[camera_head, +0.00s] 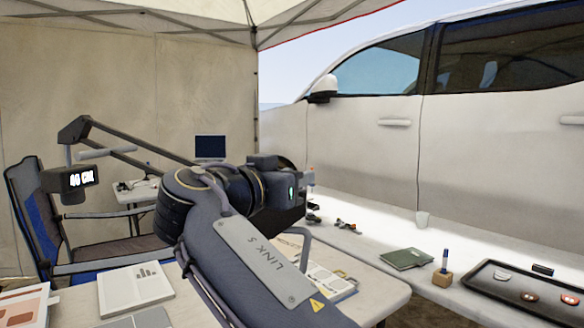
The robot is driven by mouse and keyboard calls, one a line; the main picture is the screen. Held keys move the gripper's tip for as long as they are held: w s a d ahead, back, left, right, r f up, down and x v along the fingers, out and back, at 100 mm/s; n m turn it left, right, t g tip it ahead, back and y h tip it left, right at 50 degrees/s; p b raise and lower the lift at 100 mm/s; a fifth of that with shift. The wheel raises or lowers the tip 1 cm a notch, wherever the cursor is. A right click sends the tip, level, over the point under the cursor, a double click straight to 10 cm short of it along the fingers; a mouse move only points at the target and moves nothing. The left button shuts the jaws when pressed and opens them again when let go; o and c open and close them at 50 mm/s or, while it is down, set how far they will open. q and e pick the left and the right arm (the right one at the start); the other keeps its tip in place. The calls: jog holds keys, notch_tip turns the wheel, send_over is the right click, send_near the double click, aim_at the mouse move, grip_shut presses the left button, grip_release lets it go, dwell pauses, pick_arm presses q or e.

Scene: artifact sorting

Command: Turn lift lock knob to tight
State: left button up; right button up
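A dark stand arm (128,150) slopes down to the right from the upper left and passes behind my arm. A black box (68,180) with a lit display that seems to read "40 CM" hangs at its left end, with a grey bar beside it. I cannot make out a lock knob; my arm hides the stand's lower right part. One arm of mine, apparently the right, rises from the bottom centre and bends to the right at the wrist. My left gripper is not in view.
A near table holds papers (135,288) and an open booklet (325,280). A folding chair (100,253) stands left; a white car is behind.

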jog(key=shift+h, duration=0.3)
jog(key=o, duration=1)
jog(key=shift+c, duration=0.2)
jog(key=v, duration=0.7)
jog(key=shift+s+a, duration=0.25)
jog(key=shift+s, duration=0.05)
